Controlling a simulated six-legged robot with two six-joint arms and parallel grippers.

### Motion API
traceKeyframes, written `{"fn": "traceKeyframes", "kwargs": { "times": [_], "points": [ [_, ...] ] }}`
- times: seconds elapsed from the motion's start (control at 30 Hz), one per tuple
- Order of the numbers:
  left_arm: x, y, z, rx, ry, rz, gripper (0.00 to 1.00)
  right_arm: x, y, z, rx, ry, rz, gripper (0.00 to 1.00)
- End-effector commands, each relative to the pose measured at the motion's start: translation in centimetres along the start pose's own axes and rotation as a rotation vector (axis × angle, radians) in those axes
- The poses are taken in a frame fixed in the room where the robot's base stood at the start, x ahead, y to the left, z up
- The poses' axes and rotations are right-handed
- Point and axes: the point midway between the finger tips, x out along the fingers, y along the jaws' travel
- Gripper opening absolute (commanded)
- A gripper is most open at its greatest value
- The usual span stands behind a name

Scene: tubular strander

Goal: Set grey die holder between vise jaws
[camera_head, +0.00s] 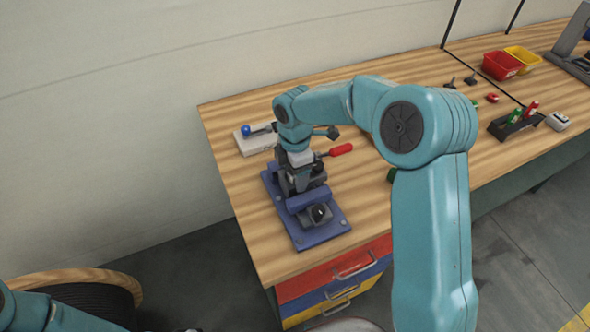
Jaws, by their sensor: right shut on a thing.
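The blue vise (326,236) stands on the near left end of the wooden bench, with a blue base plate and a grey screw end at its front. My right gripper (304,181) points down over the rear of the vise, at its jaws. It is shut on a small grey piece, which appears to be the grey die holder; the fingers and vise hide most of it. I cannot tell whether the holder touches the jaws. My left arm shows only at the lower left corner, and its gripper is out of view.
A red-handled tool (341,150) and a pale block (256,140) with a blue-knobbed lever lie behind the vise. A red bin (502,65), a yellow bin (523,58) and a black tray (516,126) stand farther right. A cable reel (85,290) is at lower left.

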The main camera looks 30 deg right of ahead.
Motion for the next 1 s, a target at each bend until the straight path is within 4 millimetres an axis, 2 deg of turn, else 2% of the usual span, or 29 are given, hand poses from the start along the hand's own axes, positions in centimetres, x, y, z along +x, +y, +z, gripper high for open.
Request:
{"fn": "traceKeyframes", "kwargs": {
  "times": [0.07,0.1,0.17,0.43,0.57,0.67,1.0],
  "points": [
    [-0.1,0.0,0.0,0.0,0.0,0.0,0.43,-0.2,0.1,0.0,0.0,0.0,0.005,0.24],
    [-0.1,0.0,0.0,0.0,0.0,0.0,0.43,-0.2,0.1,0.0,0.0,0.0,0.005,0.8],
    [-0.1,0.0,0.0,0.0,0.0,0.0,0.43,-0.2,0.1,0.0,0.0,0.0,0.004,0.99],
    [0.0,0.0,0.0,0.0,0.0,0.0,0.43,0.0,0.0,0.0,-0.001,0.0,-0.002,1.0],
    [0.2,-0.1,0.0,0.0,0.0,0.0,0.43,-1.2,0.1,0.0,0.0,0.0,0.003,1.0],
    [0.4,-0.1,0.0,0.0,0.0,0.0,0.43,-3.2,0.1,0.0,0.0,0.0,0.007,1.0],
    [0.7,-0.2,0.0,0.0,0.0,0.0,0.43,-12.3,0.1,-0.1,0.001,0.001,0.008,1.0]
  ]
}}
